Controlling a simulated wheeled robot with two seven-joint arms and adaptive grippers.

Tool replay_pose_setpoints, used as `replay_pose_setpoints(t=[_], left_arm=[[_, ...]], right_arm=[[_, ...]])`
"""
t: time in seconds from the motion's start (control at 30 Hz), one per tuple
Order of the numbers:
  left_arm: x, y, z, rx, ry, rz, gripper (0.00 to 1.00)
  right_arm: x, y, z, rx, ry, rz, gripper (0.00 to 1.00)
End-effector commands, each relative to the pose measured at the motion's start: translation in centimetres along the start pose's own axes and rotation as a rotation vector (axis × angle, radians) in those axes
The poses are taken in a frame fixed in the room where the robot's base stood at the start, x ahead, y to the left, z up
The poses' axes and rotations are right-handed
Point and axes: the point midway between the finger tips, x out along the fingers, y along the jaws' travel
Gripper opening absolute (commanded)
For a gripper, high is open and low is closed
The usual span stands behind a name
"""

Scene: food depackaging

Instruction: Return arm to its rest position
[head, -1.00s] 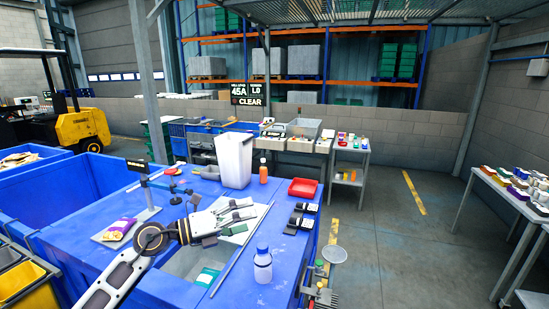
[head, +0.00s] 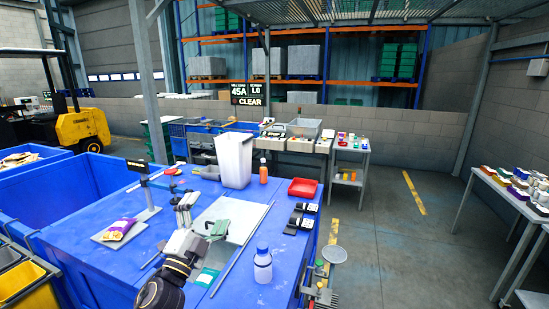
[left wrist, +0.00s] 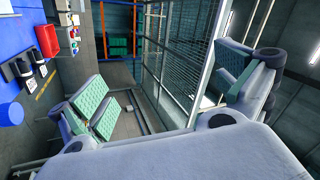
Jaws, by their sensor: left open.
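My left gripper (head: 204,212) is over the blue table (head: 90,260), near its front, with its forearm coming in from the bottom. Its fingers are spread wide and point up and away. In the left wrist view the green-padded jaws (left wrist: 165,92) stand far apart with nothing between them, and the camera faces the shelving and a mesh panel. My right gripper is not in view.
A post stand (head: 146,192) rises left of the gripper.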

Motion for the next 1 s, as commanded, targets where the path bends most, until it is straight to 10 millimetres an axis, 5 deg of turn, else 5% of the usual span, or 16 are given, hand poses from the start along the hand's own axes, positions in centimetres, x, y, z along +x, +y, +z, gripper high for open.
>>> replay_pose_setpoints(t=[0.37,0.6,1.0], left_arm=[[-5.9,4.2,7.2,-0.278,-0.417,0.083,1.0],[-11.5,8.1,10.4,-0.436,-0.681,0.182,1.0],[-23.4,15.1,11.6,-0.663,-1.101,0.424,1.0]], right_arm=[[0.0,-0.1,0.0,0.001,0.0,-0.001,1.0],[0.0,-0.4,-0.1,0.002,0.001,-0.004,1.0],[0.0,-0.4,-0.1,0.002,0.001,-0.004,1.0]])
